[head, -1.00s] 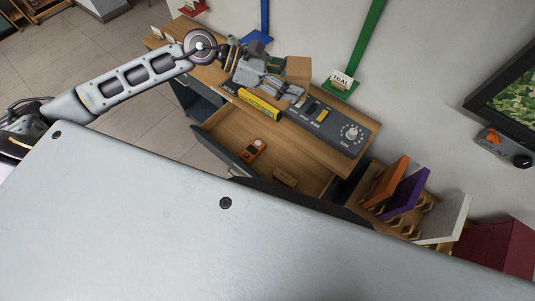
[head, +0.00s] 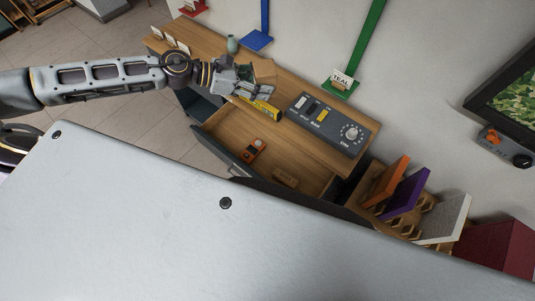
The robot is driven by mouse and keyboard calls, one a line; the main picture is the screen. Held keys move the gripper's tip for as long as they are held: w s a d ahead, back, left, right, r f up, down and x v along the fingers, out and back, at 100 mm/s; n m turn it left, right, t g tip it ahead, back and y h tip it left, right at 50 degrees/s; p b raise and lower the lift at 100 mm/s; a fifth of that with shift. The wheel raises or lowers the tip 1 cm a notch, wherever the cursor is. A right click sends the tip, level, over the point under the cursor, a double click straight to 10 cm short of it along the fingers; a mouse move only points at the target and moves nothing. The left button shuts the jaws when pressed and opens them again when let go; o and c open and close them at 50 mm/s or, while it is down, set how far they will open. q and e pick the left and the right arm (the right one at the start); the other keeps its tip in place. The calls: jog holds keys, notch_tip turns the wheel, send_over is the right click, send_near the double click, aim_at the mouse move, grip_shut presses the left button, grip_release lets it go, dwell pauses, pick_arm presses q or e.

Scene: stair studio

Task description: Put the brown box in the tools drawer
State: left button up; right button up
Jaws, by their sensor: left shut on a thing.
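The brown box (head: 265,69) is at my left gripper (head: 264,90), above the back left part of the wooden desk. The gripper is shut on it and covers part of it. An open drawer (head: 230,127) sticks out from the front of the desk, to the right of and below the gripper in the picture. In it lie an orange device (head: 253,150) and a small brown block (head: 285,177). I read no tools label on it. My right gripper is not in view.
A grey control panel (head: 325,121) with a dial stands on the desk, right of the gripper. A yellow sign (head: 264,107) is partly covered by the gripper. Orange, purple and white panels stand in a rack (head: 385,206) at right.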

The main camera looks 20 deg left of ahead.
pick_arm(q)
jog(key=shift+w+a+f+n+t+y, duration=0.15)
jog(key=shift+a+f+n+t+y, duration=0.75)
jog(key=shift+a+f+n+t, duration=0.4)
jog(key=shift+a+f, duration=0.1)
jog(key=shift+f, duration=0.1)
jog(key=shift+f+n+y, duration=0.15)
jog(key=shift+n+y, duration=0.15)
jog(key=a+f+n+g+y, duration=0.1)
jog(key=f+n+g+y, duration=0.1)
jog(key=f+n+y, duration=0.8)
jog(key=s+a+f+n+g+y, duration=0.1)
jog(key=a+f+n+g+y, duration=0.1)
jog(key=f+n+y, duration=0.9)
jog(key=shift+a+f+n+y, duration=0.15)
jog(key=shift+f+n+y, duration=0.25)
jog(key=shift+f, duration=1.3)
jog(key=shift+s+f+n+g, duration=0.2)
jog(key=shift+n+g, duration=0.1)
jog(key=shift+g, duration=0.1)
